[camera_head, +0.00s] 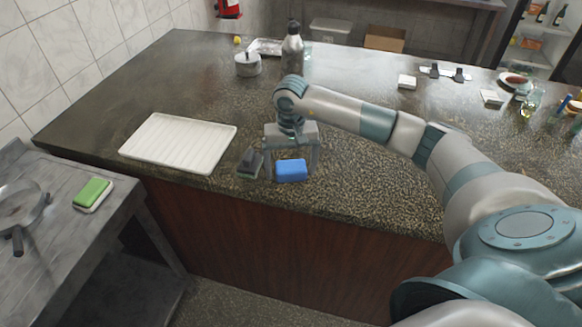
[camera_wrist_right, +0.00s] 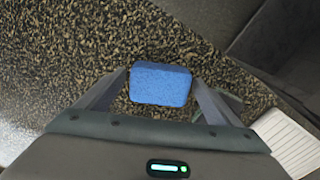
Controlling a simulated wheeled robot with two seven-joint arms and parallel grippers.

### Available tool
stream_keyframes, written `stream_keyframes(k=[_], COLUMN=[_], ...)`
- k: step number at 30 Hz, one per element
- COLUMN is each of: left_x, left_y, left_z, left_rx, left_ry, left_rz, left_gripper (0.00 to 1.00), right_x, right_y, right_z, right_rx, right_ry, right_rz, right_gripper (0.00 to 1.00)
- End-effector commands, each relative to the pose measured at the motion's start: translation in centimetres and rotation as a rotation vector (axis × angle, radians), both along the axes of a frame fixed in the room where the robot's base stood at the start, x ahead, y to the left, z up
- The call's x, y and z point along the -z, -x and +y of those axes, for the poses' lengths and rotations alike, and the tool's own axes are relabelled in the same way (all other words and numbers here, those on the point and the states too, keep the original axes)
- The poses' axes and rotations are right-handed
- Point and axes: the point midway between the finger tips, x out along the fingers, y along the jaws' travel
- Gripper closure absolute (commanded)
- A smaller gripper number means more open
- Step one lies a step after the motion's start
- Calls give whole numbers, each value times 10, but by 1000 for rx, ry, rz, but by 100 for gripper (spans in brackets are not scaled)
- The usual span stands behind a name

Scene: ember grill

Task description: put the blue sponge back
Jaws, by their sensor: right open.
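The blue sponge (camera_head: 291,171) lies on the speckled stone counter near its front edge. My right gripper (camera_head: 293,176) is above the counter with its fingers pointing down, one on each side of the sponge. In the right wrist view, the sponge (camera_wrist_right: 161,84) sits between the two open fingers (camera_wrist_right: 162,98), with counter showing between it and the fingers. I cannot tell how high the fingertips are above the counter. My left gripper is not in either view.
A dark scrubber (camera_head: 250,163) stands just left of the gripper. A white ribbed tray (camera_head: 178,143) lies further left. A green sponge (camera_head: 92,194) is on the grey side table (camera_head: 75,235). A metal bottle (camera_head: 292,50) and a lidded pot (camera_head: 247,64) stand behind.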

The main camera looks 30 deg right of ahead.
Motion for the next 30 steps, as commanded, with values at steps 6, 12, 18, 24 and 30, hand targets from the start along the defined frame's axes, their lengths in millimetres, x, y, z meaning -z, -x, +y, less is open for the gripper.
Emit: stream_keyframes(k=[6, 12, 18, 24, 30], left_x=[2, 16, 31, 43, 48], left_y=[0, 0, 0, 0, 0], left_z=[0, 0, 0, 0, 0], left_rx=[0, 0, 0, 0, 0], left_ry=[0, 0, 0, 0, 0], left_rz=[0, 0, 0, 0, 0], left_gripper=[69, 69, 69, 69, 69], right_x=[-7, -32, -67, -98, -117], right_y=[-1, -2, -2, -1, -1], right_z=[0, 0, 0, 0, 0], right_rx=[0, 0, 0, 0, 0], right_ry=[0, 0, 0, 0, 0], right_rz=[-2, -4, -5, -3, -1], right_gripper=[13, 13, 13, 13, 13])
